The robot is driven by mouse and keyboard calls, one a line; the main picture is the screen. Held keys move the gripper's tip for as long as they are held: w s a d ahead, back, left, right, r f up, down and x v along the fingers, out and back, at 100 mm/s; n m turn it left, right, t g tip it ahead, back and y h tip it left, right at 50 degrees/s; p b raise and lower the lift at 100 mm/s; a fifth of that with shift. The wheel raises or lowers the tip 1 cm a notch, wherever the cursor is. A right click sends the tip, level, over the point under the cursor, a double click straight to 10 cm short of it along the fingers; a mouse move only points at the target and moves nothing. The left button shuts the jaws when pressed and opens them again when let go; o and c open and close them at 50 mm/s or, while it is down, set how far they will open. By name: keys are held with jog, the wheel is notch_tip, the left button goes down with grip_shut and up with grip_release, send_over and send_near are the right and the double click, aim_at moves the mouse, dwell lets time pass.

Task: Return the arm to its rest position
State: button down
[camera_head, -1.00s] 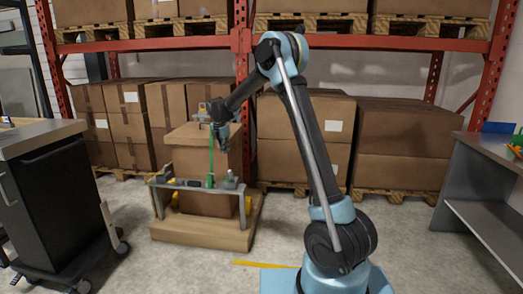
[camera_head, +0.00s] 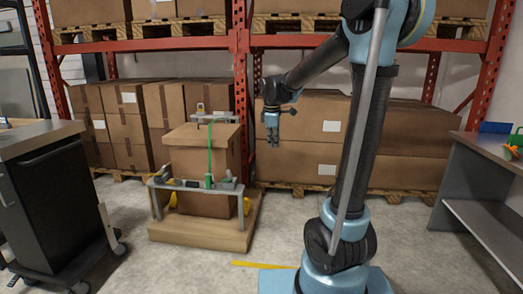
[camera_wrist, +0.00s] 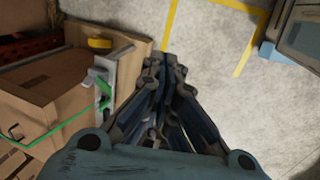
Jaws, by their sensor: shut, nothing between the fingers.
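My gripper (camera_head: 272,138) is shut and empty. It hangs in the air to the right of the strapped cardboard box, in front of the stacked boxes on the rack. In the wrist view my gripper (camera_wrist: 164,72) points down past the box, with its fingers together over the floor. My arm rises from its blue base at the lower right of the head view, and its forearm slopes down to the left toward the gripper. The box (camera_head: 198,160) stands on a wooden platform (camera_head: 215,240), with a green strap (camera_head: 210,160) down its front. The box also shows in the wrist view (camera_wrist: 50,95).
A grey metal frame (camera_head: 165,185) stands before the box. A dark cart (camera_head: 65,200) is at the left and a grey bench (camera_head: 490,160) at the right. An orange rack (camera_head: 243,70) with stacked boxes stands behind. Floor between platform and bench is partly clear.

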jog(key=s+d+f+m, duration=0.1)
jog(key=s+d+m, duration=0.35)
jog(key=s, duration=0.35)
jog(key=s+d+f+m, duration=0.1)
jog(key=s+d+m, duration=0.2)
jog(key=s+d, duration=0.35)
jog(key=s+d+f+m, duration=0.1)
jog(key=s+f+m, duration=0.3)
jog(key=s, duration=0.5)
jog(key=s+d+f+m, duration=0.2)
jog(key=s+f+m, duration=0.2)
jog(key=s+f, duration=0.3)
jog(key=shift+s+f+g+y, duration=0.2)
jog(key=shift+s+g+y, duration=0.15)
jog(key=shift+s, duration=0.7)
